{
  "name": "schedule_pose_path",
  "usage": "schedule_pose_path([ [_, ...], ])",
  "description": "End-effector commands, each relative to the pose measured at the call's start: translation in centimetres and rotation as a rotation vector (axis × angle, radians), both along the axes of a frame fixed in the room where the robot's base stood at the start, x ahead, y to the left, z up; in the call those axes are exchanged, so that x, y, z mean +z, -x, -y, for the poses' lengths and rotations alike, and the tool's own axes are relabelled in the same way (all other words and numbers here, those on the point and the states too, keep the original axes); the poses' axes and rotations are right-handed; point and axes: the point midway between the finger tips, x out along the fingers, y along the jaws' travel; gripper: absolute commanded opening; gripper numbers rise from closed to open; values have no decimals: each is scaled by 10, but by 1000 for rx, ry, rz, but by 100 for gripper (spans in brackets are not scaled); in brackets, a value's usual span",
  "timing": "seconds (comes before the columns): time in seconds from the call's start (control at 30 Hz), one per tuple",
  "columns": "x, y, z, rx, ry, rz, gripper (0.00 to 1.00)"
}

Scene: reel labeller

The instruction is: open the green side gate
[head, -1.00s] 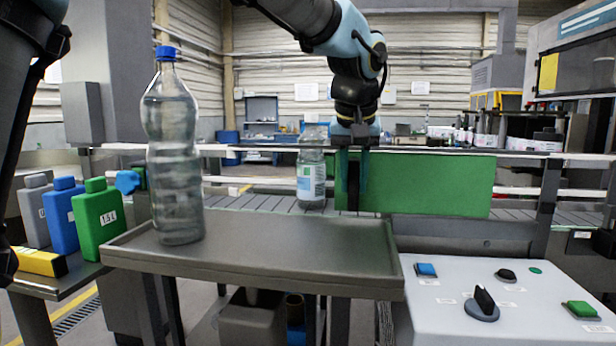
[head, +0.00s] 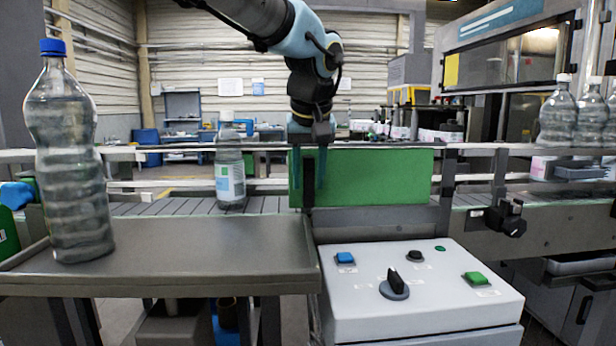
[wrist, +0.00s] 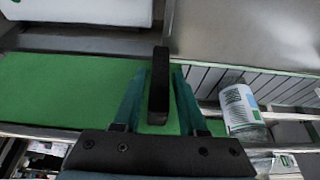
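The green side gate (head: 375,178) is a flat upright panel along the near side of the conveyor, in line with the rails. A black upright bar handle (head: 308,182) is at its left end. My gripper (head: 309,178) points down over this end, with its two teal fingers on either side of the handle. In the wrist view, my gripper (wrist: 157,75) is open; the handle (wrist: 159,85) stands between the fingers with a gap on each side. The green panel (wrist: 60,90) stretches left there.
A labelled bottle (head: 230,170) stands on the conveyor left of the gate. A large blue-capped bottle (head: 68,160) stands on the grey tray table (head: 190,250). A white control panel (head: 420,305) with a black knob and buttons is in front of the gate. More bottles (head: 557,112) are at right.

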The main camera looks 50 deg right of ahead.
Motion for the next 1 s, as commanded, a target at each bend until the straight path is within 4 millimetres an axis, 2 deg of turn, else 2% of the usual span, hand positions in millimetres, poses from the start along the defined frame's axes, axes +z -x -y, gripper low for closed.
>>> schedule_pose_path([
  [0.03, 0, 0, 0, 0, 0, 0, 48],
  [0.13, 0, 0, 0, 0, 0, 0, 57],
  [0.47, 5, 2, -1, 0, 1, 1, 57],
  [1.0, 89, 27, -25, -1, 2, 1, 57],
])
